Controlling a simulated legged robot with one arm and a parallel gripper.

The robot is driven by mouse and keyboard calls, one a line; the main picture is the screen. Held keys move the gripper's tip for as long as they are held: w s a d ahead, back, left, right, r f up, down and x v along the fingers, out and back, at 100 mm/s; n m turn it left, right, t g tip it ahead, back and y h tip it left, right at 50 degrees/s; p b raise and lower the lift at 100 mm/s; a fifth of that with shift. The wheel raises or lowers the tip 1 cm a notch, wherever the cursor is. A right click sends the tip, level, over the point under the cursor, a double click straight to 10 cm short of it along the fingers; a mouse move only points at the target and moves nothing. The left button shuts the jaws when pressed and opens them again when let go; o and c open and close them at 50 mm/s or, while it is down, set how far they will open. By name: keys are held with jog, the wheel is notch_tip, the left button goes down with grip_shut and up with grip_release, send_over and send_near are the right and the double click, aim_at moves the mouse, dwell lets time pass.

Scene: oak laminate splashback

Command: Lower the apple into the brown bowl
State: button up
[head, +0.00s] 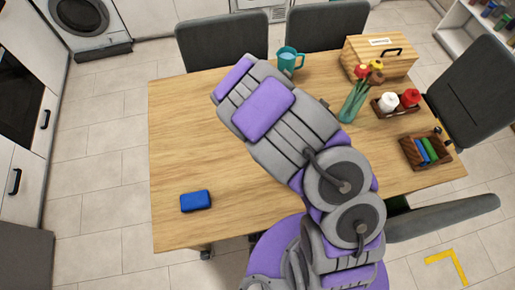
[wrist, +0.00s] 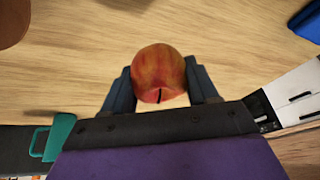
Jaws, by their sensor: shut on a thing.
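The red and yellow apple (wrist: 159,72) is between the two dark fingers of my gripper (wrist: 160,80) in the wrist view. The gripper is shut on it, with wooden tabletop seen behind it. A rounded brown thing (wrist: 12,22), cut off at the top left corner of the wrist view, looks like the brown bowl; only part of its side shows. It is apart from the apple. In the head view my arm covers the middle of the table, and the apple, the fingers and the bowl cannot be seen.
On the wooden table (head: 180,130) are a blue block (head: 196,201), a teal mug (head: 290,60), a flower vase (head: 353,102), a wooden bread box (head: 375,60), a shaker caddy (head: 382,106) and a crate (head: 408,150). The table's left part is mostly clear. Dark chairs stand around it.

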jog(key=d+r+p, duration=0.2)
jog(key=d+p, duration=0.3)
jog(key=d, duration=0.7)
jog(key=w+d+r+p, duration=0.1)
jog(key=d+p, duration=0.5)
jog(key=d, duration=0.7)
jog(key=shift+r, duration=0.45)
jog(key=shift+a, duration=0.1)
jog(key=shift+w+a, duration=0.15)
jog(key=shift+a, duration=0.1)
jog(key=shift+f, duration=0.15)
jog(key=shift+f+b, duration=1.25)
jog(key=shift+f, duration=1.05)
jog(key=shift+f+b, duration=0.3)
jog(key=shift+f, duration=0.1)
